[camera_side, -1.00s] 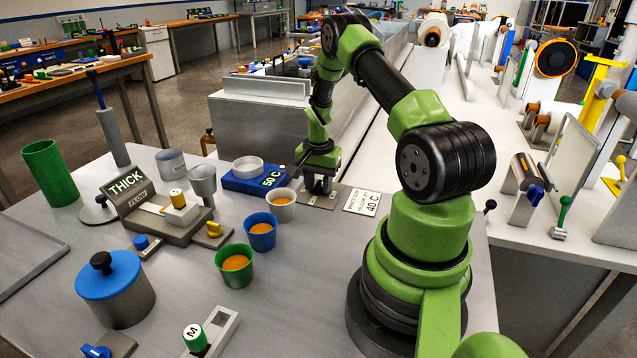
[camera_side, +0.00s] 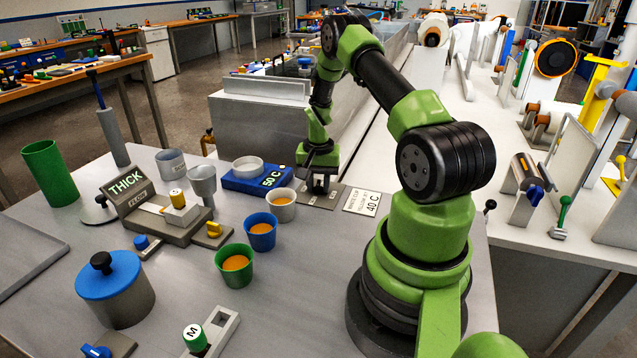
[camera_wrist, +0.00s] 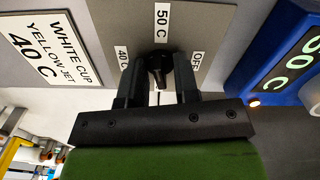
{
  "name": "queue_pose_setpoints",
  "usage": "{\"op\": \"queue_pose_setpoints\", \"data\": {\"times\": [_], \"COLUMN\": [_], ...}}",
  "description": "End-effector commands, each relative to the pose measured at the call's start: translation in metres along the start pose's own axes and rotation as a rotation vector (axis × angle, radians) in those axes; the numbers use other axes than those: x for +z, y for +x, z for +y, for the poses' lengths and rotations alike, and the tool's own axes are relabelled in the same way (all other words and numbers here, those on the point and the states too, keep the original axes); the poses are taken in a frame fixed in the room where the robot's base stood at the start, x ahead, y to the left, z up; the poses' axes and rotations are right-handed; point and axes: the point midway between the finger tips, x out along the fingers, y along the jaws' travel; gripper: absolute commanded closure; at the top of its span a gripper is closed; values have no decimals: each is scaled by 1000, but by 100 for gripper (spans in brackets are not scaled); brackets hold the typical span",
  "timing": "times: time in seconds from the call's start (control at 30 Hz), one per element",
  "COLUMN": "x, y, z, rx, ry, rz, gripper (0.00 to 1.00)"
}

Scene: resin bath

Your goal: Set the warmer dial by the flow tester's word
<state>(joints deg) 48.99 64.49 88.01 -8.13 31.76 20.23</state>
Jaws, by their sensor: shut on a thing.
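My gripper (camera_side: 318,186) points down at the grey dial plate (camera_side: 335,197) and is shut on the black dial knob (camera_wrist: 158,70). The plate carries labels 40 C, 50 C and OFF; the 50 C label lies straight beyond the knob in the wrist view. The fingers partly hide the knob, and its exact pointer direction is hard to tell. The blue warmer (camera_side: 240,184) reads 50 C, and its display also shows in the wrist view (camera_wrist: 300,65). A pale dish sits on the warmer. The flow tester (camera_side: 178,222) shows THICK on its sign (camera_side: 125,182).
A card (camera_side: 362,202) reading white cup, yellow jet, 40 C lies right of the plate. White (camera_side: 282,212), blue (camera_side: 262,242) and green (camera_side: 238,276) cups with orange liquid stand in front. A blue-lidded pot (camera_side: 116,302) is at front left.

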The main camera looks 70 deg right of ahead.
Motion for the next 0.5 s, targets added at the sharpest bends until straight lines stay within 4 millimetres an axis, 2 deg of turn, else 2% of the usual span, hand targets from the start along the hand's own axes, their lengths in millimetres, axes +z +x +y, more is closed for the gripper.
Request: {"op": "queue_pose_setpoints", "data": {"times": [0.5], "x": [1], "y": [0], "z": [0], "rx": [0], "ry": [-483], "rz": [-5], "gripper": [95]}}
